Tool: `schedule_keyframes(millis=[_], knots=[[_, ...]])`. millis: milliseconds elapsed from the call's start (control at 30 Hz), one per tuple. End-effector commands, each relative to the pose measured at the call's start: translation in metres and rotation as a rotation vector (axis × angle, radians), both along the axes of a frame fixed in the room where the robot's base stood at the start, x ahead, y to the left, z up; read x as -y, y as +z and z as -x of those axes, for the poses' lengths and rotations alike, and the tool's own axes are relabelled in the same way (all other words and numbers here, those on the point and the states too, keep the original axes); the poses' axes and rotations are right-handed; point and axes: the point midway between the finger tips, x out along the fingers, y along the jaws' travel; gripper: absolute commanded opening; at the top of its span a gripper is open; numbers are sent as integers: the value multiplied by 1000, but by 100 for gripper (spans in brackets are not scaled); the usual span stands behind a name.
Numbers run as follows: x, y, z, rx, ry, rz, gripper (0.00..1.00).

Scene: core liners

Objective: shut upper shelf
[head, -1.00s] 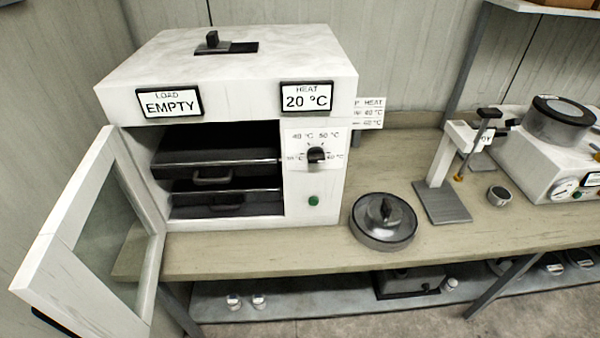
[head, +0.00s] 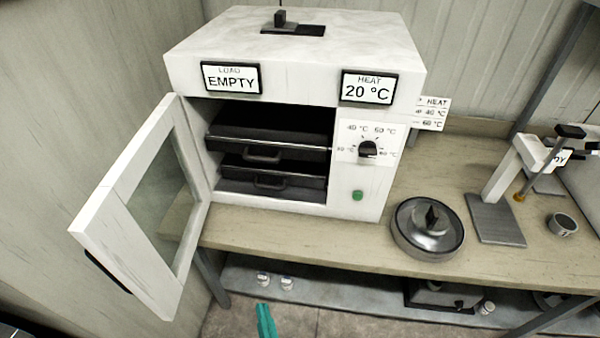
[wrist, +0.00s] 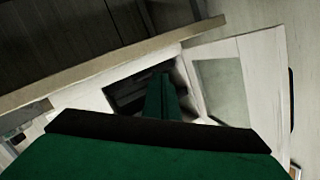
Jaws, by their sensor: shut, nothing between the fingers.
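The white oven (head: 290,52) stands on the bench with its door (head: 125,205) swung wide open to the left. Inside are two dark shelves with bar handles. The upper shelf (head: 230,146) appears to sit a little farther forward than the lower shelf (head: 238,178), and its dark inside shows from above. My gripper (head: 264,309) shows as green fingers at the bottom edge of the head view, below and in front of the oven, apart from the shelves. In the wrist view the gripper (wrist: 160,85) is shut and empty, pointing towards the dark oven opening (wrist: 125,92).
A stand (head: 500,190) and a small cup (head: 562,224) are farther right. The open door juts out at the left. Small jars (head: 275,281) stand on the lower rack.

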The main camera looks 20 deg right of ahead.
Motion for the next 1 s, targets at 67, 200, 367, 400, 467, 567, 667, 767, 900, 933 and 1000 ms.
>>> schedule_keyframes(millis=[67,200,367,400,467,567,667,767,900,933,1000], knots=[[11,16,-26,37,-49,-77,0],[35,45,-64,101,-149,-235,0],[64,84,-99,200,-268,-435,0],[71,95,-107,229,-299,-487,0],[82,111,-116,275,-342,-566,0],[99,137,-128,349,-405,-694,0],[112,157,-136,417,-456,-802,0],[122,172,-139,468,-490,-881,0],[128,181,-142,505,-514,-939,0],[130,182,-142,508,-516,-945,0],[132,183,-146,511,-519,-951,0]])
